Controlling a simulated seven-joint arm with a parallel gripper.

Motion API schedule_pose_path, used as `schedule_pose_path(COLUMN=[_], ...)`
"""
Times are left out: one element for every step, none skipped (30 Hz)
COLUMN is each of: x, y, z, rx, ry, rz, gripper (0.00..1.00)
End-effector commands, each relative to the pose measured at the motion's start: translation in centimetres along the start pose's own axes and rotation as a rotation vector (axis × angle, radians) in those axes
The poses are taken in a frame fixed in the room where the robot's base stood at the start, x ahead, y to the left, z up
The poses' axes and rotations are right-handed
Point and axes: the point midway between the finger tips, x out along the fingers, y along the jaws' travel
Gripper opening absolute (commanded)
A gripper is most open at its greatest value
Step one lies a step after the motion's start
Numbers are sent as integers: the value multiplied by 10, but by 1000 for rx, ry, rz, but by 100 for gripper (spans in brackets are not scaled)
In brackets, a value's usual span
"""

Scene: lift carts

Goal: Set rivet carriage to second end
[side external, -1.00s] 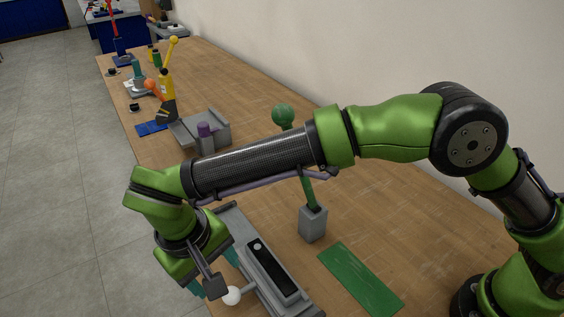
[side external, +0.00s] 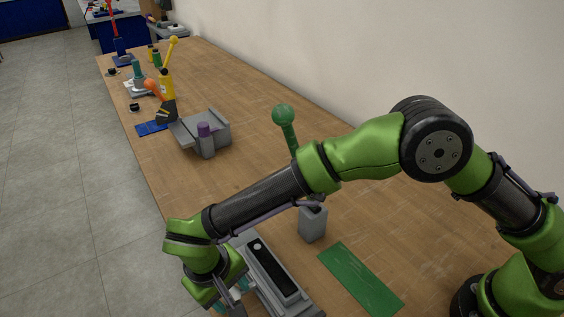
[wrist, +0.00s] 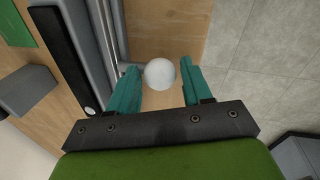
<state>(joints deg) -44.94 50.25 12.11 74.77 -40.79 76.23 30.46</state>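The rivet carriage unit is a grey rail body (side external: 262,283) with a black strip on top that bears a white dot near its far end. In the wrist view the white ball (wrist: 160,73) sits between the teal fingers of my gripper (wrist: 159,84). The grey rails (wrist: 110,40) run along the left of the fingers.
A green lever with a ball top (side external: 283,116) rises from a grey block (side external: 313,224) behind the unit. A green plate (side external: 361,279) lies to the right. A grey tray with a purple knob (side external: 205,130) and a yellow device (side external: 167,95) stand farther back. The table edge is close on the left.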

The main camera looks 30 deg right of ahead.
Motion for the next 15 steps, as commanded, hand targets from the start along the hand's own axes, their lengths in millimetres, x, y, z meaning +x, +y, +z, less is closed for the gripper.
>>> schedule_pose_path(x=[0, 0, 0, 0, 0, 0, 0, -1, -1, -1, -1, -1, -1, -1, -1], y=[0, 0, 0, 0, 0, 0, 0, 0, 0, 0, 0, 0, 0, 0, 0], z=[0, 0, 0, 0, 0, 0, 0, 0, 0, 0, 0, 0, 0, -1, -2], rx=[0, 0, 0, 0, 0, 0, 0, 0, 0, 0, 0, 0, 0, 0, 0], ry=[0, 1, 1, 1, 1, 1, 1, 1, 1, 1, 1, 1, 1, 1, 1], rz=[0, 0, 0, 0, 0, 0, 0, 0, 0, 0, 0, 0, 0, 0, 0], gripper=[41, 36, 30, 26, 21, 15, 10, 6, 0, 0, 0, 0, 0, 0, 0])
